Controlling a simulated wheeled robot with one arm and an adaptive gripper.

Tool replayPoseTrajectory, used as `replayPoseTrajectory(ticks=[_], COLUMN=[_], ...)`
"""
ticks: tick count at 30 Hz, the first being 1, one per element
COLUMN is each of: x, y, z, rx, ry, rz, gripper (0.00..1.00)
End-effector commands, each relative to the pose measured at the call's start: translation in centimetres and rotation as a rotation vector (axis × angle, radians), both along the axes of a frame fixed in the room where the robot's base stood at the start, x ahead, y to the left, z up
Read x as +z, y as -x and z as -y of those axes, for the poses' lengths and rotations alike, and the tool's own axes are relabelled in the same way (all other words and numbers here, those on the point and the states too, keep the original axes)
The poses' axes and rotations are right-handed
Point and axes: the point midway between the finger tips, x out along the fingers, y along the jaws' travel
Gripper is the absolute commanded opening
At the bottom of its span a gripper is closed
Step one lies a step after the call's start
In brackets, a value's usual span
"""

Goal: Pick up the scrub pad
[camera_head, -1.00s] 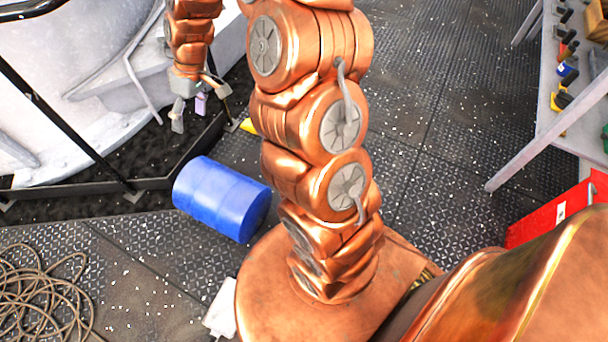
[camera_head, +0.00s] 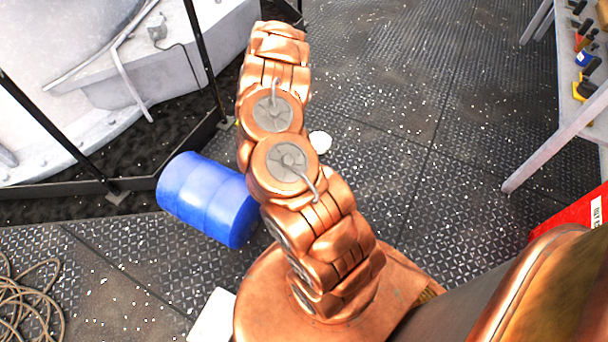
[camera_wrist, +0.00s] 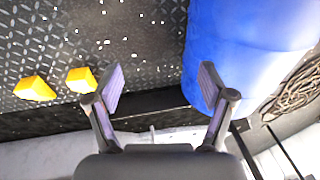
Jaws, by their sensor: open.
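Two small yellow blocks lie on the dark riveted deck in the wrist view: one at the far left (camera_wrist: 35,88) and one nearer the left finger (camera_wrist: 80,79). I cannot tell from their shape whether either is the scrub pad. My gripper (camera_wrist: 160,88) is open, with nothing between its fingers. The blocks show to the left of its fingers, apart from them. In the head view my arm hides the gripper and the blocks.
A blue barrel (camera_head: 207,200) lies on the deck left of my arm; it also shows behind the right finger (camera_wrist: 240,60). Coiled rope (camera_head: 28,305) lies at lower left. A small white round thing (camera_head: 320,141) is beyond my arm. A workbench (camera_head: 560,135) and red box (camera_head: 570,210) stand right.

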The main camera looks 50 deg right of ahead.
Motion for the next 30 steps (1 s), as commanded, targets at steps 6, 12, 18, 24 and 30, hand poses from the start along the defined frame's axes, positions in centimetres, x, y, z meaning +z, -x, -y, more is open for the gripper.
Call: replayPoseTrajectory(ticks=[6, 12, 18, 24, 30], x=[-10.0, -15.3, -17.3, -19.1, -20.3], y=[3.5, 6.9, 8.4, 8.7, 8.7], z=[7.0, 11.9, 14.2, 14.5, 14.4], rx=[-0.015, -0.012, -0.006, -0.005, -0.006], ry=[0.096, 0.172, 0.211, 0.216, 0.215], rz=[-0.033, -0.063, -0.077, -0.082, -0.079], gripper=[0.81, 0.81, 0.81, 0.81, 0.81])
